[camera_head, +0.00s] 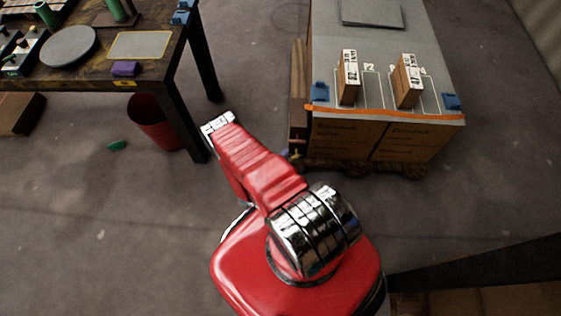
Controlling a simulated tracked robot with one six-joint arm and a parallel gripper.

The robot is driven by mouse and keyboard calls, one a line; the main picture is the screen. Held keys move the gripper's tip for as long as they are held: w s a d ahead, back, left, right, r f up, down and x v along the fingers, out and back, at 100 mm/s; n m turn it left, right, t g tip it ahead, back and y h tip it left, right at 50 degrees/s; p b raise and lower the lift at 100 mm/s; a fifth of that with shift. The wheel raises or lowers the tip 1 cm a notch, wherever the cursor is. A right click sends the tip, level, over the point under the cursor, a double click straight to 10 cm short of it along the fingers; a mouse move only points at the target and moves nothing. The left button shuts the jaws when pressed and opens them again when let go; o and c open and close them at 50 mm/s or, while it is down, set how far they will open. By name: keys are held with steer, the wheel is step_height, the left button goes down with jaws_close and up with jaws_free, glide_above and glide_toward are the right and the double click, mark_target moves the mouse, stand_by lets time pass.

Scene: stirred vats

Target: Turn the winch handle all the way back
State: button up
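No winch or winch handle can be made out in this view. My red arm rises from the bottom centre and reaches up and to the left, past a shiny metal joint. Its far end is a pale part with dark marks, over the floor between the table and the cabinet. No gripper fingers can be made out there, so I cannot tell whether my gripper is open, shut or holding anything.
A dark table (60,78) at upper left carries a grey disc (69,46), a yellowish plate (140,45) and a purple block (125,69). A red bin (157,122) stands below. A cabinet (345,136) at upper right bears two labelled boxes (349,85) (408,87). Floor at left is mostly clear.

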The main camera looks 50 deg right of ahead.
steer(key=shift+v, duration=1.25)
steer(key=shift+f, duration=0.1)
